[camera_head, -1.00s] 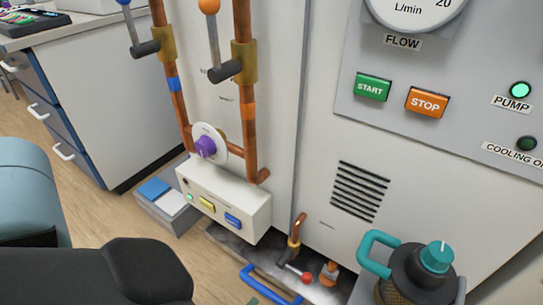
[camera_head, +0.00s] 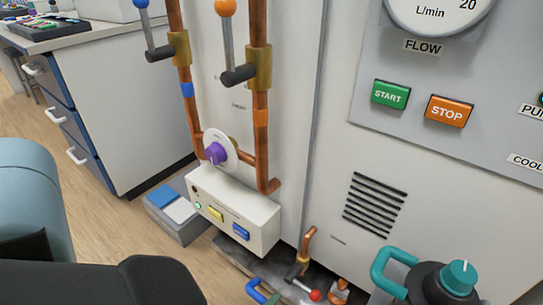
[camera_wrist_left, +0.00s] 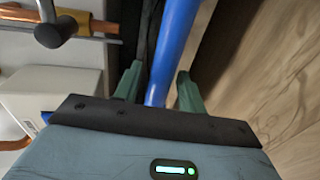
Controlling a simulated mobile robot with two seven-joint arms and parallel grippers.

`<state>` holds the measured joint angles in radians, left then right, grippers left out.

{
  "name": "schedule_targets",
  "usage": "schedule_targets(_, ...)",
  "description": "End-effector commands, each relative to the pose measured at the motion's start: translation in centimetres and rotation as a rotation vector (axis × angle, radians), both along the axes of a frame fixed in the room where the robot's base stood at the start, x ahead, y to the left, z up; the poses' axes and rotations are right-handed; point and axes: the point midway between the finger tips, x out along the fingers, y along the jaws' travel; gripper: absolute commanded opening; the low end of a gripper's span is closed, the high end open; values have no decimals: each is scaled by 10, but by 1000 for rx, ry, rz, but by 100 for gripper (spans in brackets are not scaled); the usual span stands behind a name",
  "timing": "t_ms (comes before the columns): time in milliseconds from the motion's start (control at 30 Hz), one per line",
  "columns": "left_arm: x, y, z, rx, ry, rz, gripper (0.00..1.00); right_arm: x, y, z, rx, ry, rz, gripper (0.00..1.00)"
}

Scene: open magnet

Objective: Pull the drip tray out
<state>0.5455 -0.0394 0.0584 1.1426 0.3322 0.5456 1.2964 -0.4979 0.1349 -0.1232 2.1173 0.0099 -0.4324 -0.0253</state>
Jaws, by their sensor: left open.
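The drip tray (camera_head: 238,258) is a low grey tray on the floor below the white control box, at the bottom of the head view. Its blue handle (camera_head: 256,293) is cut off by the lower picture edge. In the left wrist view the blue handle bar (camera_wrist_left: 174,48) runs between the two green fingers of my left gripper (camera_wrist_left: 157,82). The fingers are open, one on each side of the bar, with gaps visible. In the head view a green finger tip shows beside the handle. My right gripper is not in view.
Copper pipes with levers (camera_head: 260,110) and a white control box (camera_head: 236,208) stand above the tray. A red-tipped valve (camera_head: 316,295) and a teal-handled flask (camera_head: 440,282) are to the right. A grey box (camera_head: 180,215) sits at left. Wooden floor (camera_head: 100,220) is clear in front.

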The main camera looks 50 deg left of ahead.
Motion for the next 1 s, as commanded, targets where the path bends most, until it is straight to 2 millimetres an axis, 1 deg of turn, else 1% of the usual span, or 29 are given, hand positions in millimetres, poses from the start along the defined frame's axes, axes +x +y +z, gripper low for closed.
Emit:
schedule_targets(33, 0, 0, 0, 0, 0, 0, 41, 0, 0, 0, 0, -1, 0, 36)
schedule_targets(67, 0, 0, 0, 0, 0, 0, 38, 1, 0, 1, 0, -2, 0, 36)
schedule_targets(300, 0, 0, 0, 0, 0, 0, 7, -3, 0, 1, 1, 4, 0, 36)
schedule_targets(367, 0, 0, 0, 0, 0, 0, 0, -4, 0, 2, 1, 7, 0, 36)
schedule_targets(600, -1, -1, 0, 0, 0, -1, 0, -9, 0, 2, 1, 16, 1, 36)
schedule_targets(733, -8, -2, 0, 1, 1, -1, 0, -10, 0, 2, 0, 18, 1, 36)
schedule_targets(867, -24, -6, 0, 0, 3, -2, 0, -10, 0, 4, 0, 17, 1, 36)
schedule_targets(1000, -53, -13, 0, 0, 5, -2, 0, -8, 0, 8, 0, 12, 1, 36)
